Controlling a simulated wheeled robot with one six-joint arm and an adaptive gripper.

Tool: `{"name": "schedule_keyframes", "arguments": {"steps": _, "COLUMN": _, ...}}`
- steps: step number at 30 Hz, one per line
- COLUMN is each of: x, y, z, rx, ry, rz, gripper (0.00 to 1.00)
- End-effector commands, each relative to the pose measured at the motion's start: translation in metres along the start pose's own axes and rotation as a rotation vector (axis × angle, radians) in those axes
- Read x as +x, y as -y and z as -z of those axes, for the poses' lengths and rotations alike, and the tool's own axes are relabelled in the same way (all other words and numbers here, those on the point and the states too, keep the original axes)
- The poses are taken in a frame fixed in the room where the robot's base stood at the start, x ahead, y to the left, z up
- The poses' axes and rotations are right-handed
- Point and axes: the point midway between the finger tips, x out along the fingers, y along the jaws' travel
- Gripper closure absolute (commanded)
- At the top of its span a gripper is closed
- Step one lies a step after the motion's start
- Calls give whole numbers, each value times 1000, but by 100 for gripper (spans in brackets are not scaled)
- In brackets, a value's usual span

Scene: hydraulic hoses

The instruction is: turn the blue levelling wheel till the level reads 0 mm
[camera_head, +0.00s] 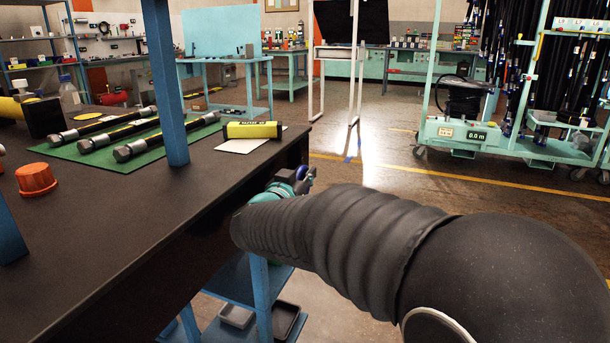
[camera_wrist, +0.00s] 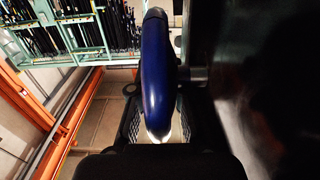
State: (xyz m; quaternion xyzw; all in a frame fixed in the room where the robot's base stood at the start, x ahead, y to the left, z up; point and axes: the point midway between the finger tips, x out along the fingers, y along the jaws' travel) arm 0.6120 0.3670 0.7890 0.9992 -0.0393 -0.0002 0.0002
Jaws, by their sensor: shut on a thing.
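The blue levelling wheel (camera_wrist: 157,75) shows nearly edge-on in the wrist view, standing upright in the picture with a short shaft (camera_wrist: 196,74) to its right. My gripper (camera_wrist: 160,118) has one jaw on each side of the wheel's near rim and is shut on it. In the head view, the wheel (camera_head: 302,172) is a small blue patch at the dark bench's right edge, and my arm hides most of my gripper (camera_head: 308,182). No level reading in millimetres can be made out.
The dark bench (camera_head: 110,235) carries several hoses on a green mat (camera_head: 95,158), a black-and-yellow block (camera_head: 252,130) and an orange cap (camera_head: 36,179). A blue post (camera_head: 165,80) rises from it. A hose cart (camera_head: 470,138) with a "0.0 m" display stands beyond open floor.

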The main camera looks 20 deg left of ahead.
Motion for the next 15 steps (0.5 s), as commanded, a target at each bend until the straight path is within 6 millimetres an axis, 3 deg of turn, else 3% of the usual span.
{"name": "schedule_keyframes", "arguments": {"steps": 15, "x": -4, "y": 0, "z": -1, "rx": 1, "ry": -233, "rz": -1, "gripper": 100}}
